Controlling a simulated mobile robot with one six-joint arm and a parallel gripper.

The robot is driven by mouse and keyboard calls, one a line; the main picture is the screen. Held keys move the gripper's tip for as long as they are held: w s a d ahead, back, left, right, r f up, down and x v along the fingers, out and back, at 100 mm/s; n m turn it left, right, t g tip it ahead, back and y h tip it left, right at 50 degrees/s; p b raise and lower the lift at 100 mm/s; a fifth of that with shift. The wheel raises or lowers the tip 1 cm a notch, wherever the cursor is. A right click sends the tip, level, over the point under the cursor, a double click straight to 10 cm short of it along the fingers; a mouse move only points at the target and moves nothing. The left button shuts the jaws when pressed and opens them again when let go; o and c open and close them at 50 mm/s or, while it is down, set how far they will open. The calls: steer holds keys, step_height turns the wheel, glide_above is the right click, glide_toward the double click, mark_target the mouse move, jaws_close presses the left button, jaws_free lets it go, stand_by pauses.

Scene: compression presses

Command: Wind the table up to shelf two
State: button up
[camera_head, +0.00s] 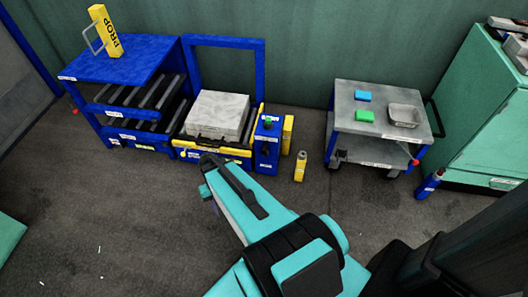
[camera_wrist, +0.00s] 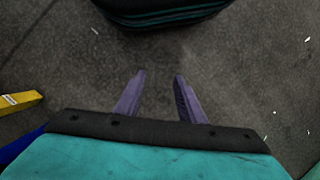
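A lift table with a yellow edge (camera_head: 232,153) stands inside a blue frame (camera_head: 261,70), low beside the rack. A grey block (camera_head: 217,114) rests on it. The blue rack (camera_head: 120,60) on its left has dark roller shelves (camera_head: 130,90); their small labels are unreadable. No crank can be made out clearly. My gripper (camera_wrist: 160,85) shows two purple fingers spread apart, with nothing between them, above bare floor. In the head view my arm hides what lies behind its end, in front of the table.
A yellow prop (camera_head: 105,32) stands on the rack top. A yellow bottle (camera_head: 300,166) stands on the floor. A grey cart (camera_head: 350,120) carries blue and green blocks and a tray. A green cabinet (camera_head: 490,120) is at the right. The floor at left front is mostly clear.

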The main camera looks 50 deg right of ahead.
steer(key=w+d+m+t+b, duration=0.1)
steer(key=w+d+m+b, duration=0.15)
steer(key=w+d, duration=0.5)
step_height(320, 180, up, 12)
steer(key=m+t+b, duration=0.4)
steer(key=m+b, duration=0.1)
steer(key=b, duration=0.3)
glide_above(265, 148)
steer(key=s+d, duration=0.1)
steer(key=s, duration=0.2)
steer(key=shift+w+d, duration=0.2)
steer(key=shift+w, duration=0.05)
steer(key=shift+f, duration=0.15)
steer(key=b+x, duration=0.2)
steer(key=x, duration=1.1)
steer(key=shift+w+d+f+b, duration=0.15)
steer(key=shift+w+f+b, duration=0.05)
steer(key=shift+f+b, duration=0.1)
